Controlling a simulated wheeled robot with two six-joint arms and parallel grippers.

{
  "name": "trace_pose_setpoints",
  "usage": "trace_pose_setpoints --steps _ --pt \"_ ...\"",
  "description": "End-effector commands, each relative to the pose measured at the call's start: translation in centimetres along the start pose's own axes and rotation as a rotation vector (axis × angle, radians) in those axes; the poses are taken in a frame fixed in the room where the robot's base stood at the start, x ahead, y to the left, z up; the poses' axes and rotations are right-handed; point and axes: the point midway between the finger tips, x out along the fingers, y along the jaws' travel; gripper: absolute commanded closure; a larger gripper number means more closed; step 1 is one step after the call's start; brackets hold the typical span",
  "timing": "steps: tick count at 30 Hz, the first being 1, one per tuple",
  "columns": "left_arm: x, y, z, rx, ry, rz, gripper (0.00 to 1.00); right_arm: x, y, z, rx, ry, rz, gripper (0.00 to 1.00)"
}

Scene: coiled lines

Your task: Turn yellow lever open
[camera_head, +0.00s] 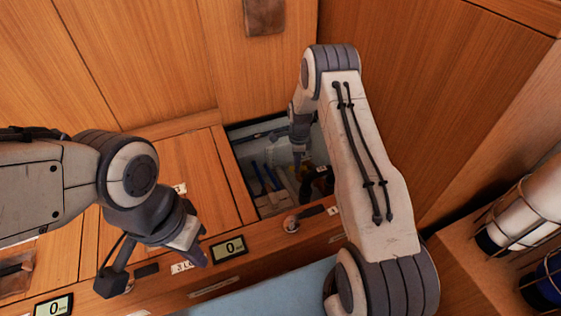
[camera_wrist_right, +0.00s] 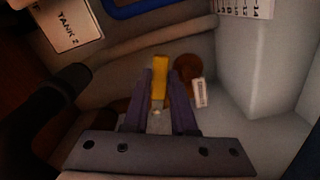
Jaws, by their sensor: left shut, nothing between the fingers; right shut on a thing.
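The yellow lever (camera_wrist_right: 159,75) stands between the two purple fingers of my right gripper (camera_wrist_right: 162,88) in the right wrist view. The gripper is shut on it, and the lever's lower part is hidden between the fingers. In the head view my right arm reaches down into a square opening in the wooden bench, where my right gripper (camera_head: 298,168) is small and dark. I cannot make out the yellow lever there. My left gripper (camera_head: 198,256) is shut and empty above the bench front, left of the opening.
In the right wrist view a TANK 2 label (camera_wrist_right: 70,32), a pale pipe (camera_wrist_right: 135,42), a brown round part (camera_wrist_right: 187,68) and a white tag (camera_wrist_right: 198,92) surround the lever. Dark opening walls are close. A display reading 0 (camera_head: 229,248) and caged bottles (camera_head: 525,215) show in the head view.

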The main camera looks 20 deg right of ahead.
Motion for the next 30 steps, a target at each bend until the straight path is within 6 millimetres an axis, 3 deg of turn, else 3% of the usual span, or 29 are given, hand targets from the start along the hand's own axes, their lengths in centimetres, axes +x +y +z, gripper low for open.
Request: trace_pose_setpoints --steps 3,15,30 --pt "-1.4 0.1 -0.1 0.0 0.0 0.0 1.0 -0.4 -0.8 -0.7 0.122 -0.001 0.001 1.0" --pt "-2.8 0.2 -0.2 0.0 0.0 0.0 1.0 -0.1 -2.9 -1.4 0.426 0.0 -0.001 1.0" --pt "-3.1 0.2 -0.2 0.0 0.0 0.0 1.0 -0.1 -3.7 -1.9 0.558 0.001 -0.002 1.0"
